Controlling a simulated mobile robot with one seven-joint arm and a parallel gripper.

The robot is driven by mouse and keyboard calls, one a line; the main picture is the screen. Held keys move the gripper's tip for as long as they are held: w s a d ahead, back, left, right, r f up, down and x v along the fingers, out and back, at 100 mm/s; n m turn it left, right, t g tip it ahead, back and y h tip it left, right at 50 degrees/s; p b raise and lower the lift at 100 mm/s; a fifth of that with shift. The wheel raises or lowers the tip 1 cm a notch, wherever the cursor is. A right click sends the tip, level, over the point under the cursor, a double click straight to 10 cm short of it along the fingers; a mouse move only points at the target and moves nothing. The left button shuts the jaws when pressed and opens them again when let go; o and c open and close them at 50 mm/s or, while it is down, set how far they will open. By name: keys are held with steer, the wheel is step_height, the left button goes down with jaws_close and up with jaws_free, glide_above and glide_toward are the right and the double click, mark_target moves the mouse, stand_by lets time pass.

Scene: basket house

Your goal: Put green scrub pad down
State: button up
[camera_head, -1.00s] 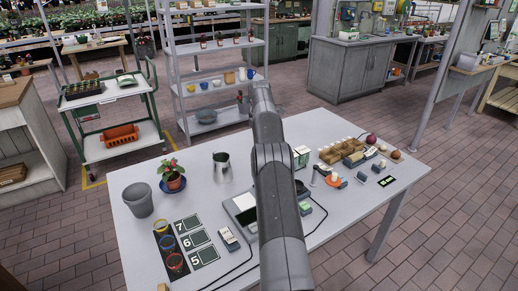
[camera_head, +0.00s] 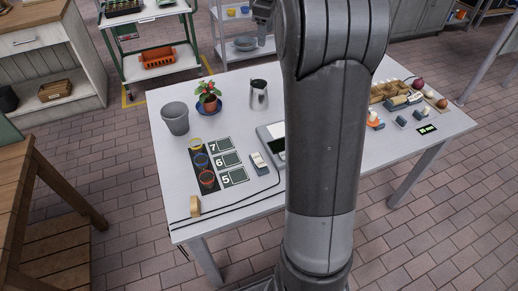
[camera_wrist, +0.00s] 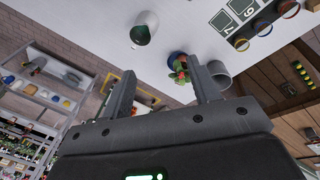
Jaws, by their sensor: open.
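I cannot make out a green scrub pad for certain in either current view. My gripper (camera_wrist: 162,67) is open in the wrist view, with nothing between its two dark fingers. It hangs above the white table (camera_head: 240,92), with the potted plant (camera_wrist: 178,66) and grey pot (camera_wrist: 219,73) showing beyond the fingers. In the head view my arm fills the middle and hides part of the table. A dark green thing (camera_head: 8,130) is cut off at the left edge, by a wooden table; I cannot tell what it is.
The grey pot, plant and metal jug (camera_head: 259,95) stand at the table's back left. Bare table lies left of the rings.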

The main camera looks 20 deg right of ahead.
steer(key=s+a+r+m, duration=0.25)
steer(key=s+a, duration=0.35)
steer(key=s, duration=0.3)
steer(key=s+a+f+m+t, duration=0.1)
steer(key=s+a+f+m, duration=0.1)
steer(key=s, duration=0.6)
steer(key=s+a+f+m+t, duration=0.1)
steer(key=s+a+f+m, duration=0.2)
steer(key=s, duration=0.6)
steer(key=s+a+f+m+t, duration=0.1)
steer(key=s+a+f, duration=0.3)
steer(key=s, duration=0.4)
steer(key=shift+s+a+f+m+y, duration=0.3)
steer(key=shift+s+a+f+m, duration=0.1)
steer(key=shift+a+m, duration=0.3)
